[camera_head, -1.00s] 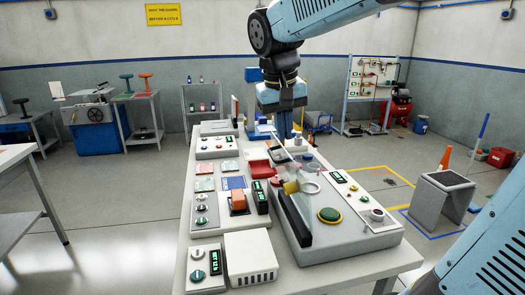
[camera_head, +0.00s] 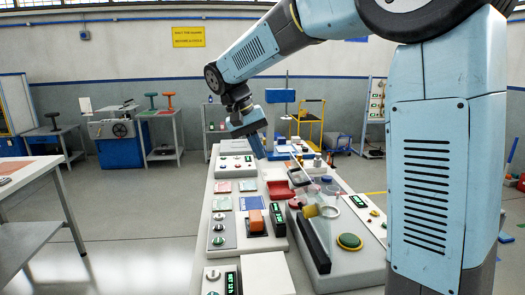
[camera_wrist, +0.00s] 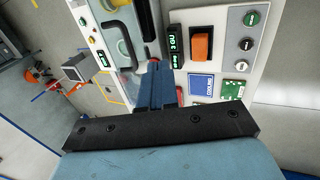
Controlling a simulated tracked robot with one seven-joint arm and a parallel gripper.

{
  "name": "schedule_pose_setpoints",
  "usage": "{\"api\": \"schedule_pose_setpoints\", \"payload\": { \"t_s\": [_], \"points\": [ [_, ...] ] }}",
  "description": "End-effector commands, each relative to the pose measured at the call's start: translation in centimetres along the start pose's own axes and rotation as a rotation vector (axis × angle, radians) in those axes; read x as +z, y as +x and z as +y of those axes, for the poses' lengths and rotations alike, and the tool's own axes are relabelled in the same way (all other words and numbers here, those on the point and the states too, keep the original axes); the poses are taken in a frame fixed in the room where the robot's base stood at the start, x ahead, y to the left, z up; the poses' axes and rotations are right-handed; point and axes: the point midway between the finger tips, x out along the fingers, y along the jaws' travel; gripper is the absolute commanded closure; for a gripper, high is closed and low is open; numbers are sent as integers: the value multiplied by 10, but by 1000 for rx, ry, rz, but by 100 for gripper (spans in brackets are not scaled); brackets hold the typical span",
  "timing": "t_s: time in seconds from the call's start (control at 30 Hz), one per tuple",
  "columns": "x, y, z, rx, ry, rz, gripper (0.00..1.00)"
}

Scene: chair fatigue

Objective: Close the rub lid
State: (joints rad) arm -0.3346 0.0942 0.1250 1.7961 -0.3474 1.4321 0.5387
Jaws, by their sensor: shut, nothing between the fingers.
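The grey test machine (camera_head: 345,272) stands at the right of the bench, with a long black bar (camera_head: 313,241), a yellow cylinder (camera_head: 321,211) and a green button (camera_head: 349,241) on top. A clear panel that seems to be the rub lid stands near the cylinder; its edges are faint and its exact angle is hard to tell. My gripper (camera_head: 258,147) is shut and empty, above the bench beyond the machine and to its left. In the wrist view its blue fingers (camera_wrist: 155,88) lie together, over the bench beside the machine.
An orange rocker switch (camera_head: 256,222) and a display (camera_head: 278,219) sit left of the machine. Red trays (camera_head: 280,190) lie behind them. A blue panel (camera_head: 251,203) and several control boxes fill the left side. Open floor lies left of the bench.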

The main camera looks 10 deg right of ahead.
Motion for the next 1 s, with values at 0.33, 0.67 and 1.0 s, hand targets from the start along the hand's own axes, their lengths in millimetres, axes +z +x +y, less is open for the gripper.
{"api": "schedule_pose_setpoints", "payload": {
  "t_s": [0.33, 0.67, 1.0],
  "points": [
    [1, 63, 1, 1, 1, -4, 100],
    [0, 87, 30, 0, 2, -1, 100],
    [0, 90, 38, 0, 0, 0, 100]
  ]
}}
